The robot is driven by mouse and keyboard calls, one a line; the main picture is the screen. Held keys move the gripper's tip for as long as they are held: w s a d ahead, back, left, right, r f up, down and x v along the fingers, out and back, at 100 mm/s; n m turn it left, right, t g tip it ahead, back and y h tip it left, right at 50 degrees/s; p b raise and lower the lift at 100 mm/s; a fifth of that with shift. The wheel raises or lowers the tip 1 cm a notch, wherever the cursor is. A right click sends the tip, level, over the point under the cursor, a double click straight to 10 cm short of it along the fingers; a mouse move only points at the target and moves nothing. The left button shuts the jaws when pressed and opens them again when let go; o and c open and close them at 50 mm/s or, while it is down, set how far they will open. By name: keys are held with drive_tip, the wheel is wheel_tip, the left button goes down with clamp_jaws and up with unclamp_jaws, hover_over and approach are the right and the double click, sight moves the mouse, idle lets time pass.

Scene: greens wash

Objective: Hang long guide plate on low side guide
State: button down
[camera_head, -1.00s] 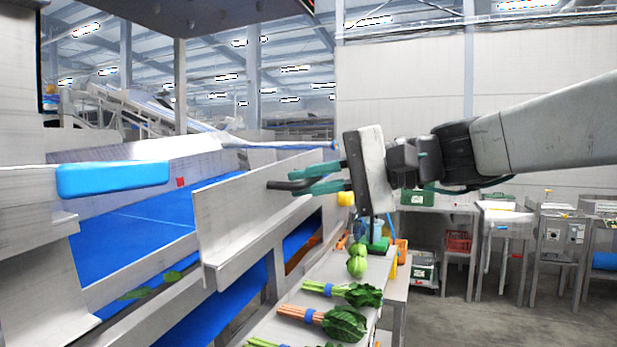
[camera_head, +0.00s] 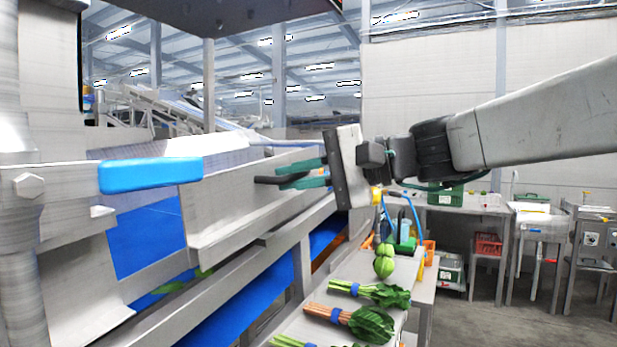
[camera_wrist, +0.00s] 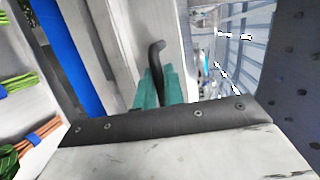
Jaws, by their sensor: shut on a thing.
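The long guide plate (camera_head: 228,208) is a pale grey, upright metal sheet with a dark handle (camera_head: 268,180). My gripper (camera_head: 305,174) has its green fingers closed on that handle. In the wrist view the green fingers (camera_wrist: 152,90) close around the dark hooked handle (camera_wrist: 156,55), with the pale plate (camera_wrist: 122,35) behind. The low side guide appears to be the grey rail (camera_head: 232,283) along the blue conveyor. The plate's lower edge is close to this rail; I cannot tell whether they touch. The plate's left end is near the blue-handled machine part.
A blue handle (camera_head: 150,175) juts out left of the plate. The blue belt (camera_head: 150,236) lies behind the rail. A pale bench (camera_head: 322,290) in front holds tied greens (camera_head: 372,292). Tables stand at the back right, with open floor before them.

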drive_tip(key=w+a+f, duration=0.3)
drive_tip(key=w+a, duration=0.1)
drive_tip(key=a, duration=0.4)
drive_tip(key=shift+a+f, duration=0.15)
drive_tip(key=shift+a, duration=0.05)
idle(0.8)
drive_tip(key=c, duration=1.4)
unclamp_jaws()
